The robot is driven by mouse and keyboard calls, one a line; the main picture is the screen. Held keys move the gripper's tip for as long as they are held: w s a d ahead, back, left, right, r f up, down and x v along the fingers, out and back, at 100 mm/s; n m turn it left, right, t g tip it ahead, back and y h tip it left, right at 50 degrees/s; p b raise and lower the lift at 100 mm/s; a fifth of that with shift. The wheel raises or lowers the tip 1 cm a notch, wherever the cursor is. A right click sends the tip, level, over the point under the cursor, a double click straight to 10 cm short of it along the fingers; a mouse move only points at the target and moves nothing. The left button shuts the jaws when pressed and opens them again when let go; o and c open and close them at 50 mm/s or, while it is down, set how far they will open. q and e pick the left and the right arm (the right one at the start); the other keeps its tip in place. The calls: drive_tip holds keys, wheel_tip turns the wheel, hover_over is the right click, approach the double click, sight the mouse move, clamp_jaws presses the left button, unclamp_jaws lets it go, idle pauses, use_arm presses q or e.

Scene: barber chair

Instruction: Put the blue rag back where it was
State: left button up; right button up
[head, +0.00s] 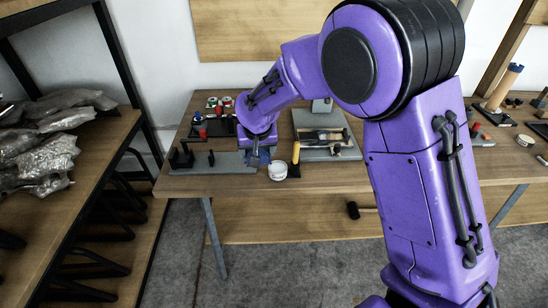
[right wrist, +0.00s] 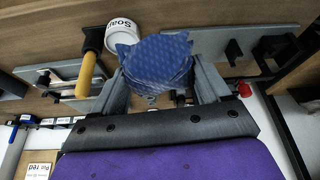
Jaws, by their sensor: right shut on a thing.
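The blue rag (right wrist: 158,62) is a folded, patterned cloth bunched between the two grey fingers of my right gripper (right wrist: 160,75) in the right wrist view. The gripper is shut on it. In the head view my right gripper (head: 256,158) is over the table's left part, between a grey board with black holders (head: 212,163) and a white tub (head: 278,171). A little blue of the rag (head: 265,157) shows there; the wrist hides much of it. I cannot tell whether the rag touches the table. My left gripper is not in view.
The tub, labelled "Soap" in the right wrist view (right wrist: 122,32), stands close by. A yellow-handled tool (head: 295,155) lies beside a grey tray (head: 345,153). Small cans (head: 212,102) stand behind. A shelf with plastic-wrapped bags (head: 45,150) is at left.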

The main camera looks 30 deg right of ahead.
drive_tip(key=shift+m, duration=0.7)
drive_tip(key=w+d+f+p, duration=0.1)
drive_tip(key=w+d+f, duration=0.2)
drive_tip(key=d, duration=0.1)
drive_tip(key=w+d+f+p, duration=0.1)
drive_tip(key=w+d+f, duration=0.1)
drive_tip(key=w+d, duration=0.2)
drive_tip(key=w+d+f+p, duration=0.1)
drive_tip(key=w+d+f, duration=0.2)
drive_tip(key=w+d, duration=0.1)
drive_tip(key=shift+d+f, duration=0.3)
drive_tip(key=shift+d, duration=0.25)
wheel_tip(320, 180, down, 2)
drive_tip(key=shift+w+f+p, duration=0.1)
drive_tip(key=shift+f+p, duration=0.15)
drive_tip(key=shift+p, duration=0.6)
drive_tip(key=shift+f, duration=0.3)
drive_tip(key=shift+f, duration=0.1)
drive_tip(key=shift+f+b, duration=0.15)
drive_tip(key=shift+b, duration=0.15)
drive_tip(key=o, duration=1)
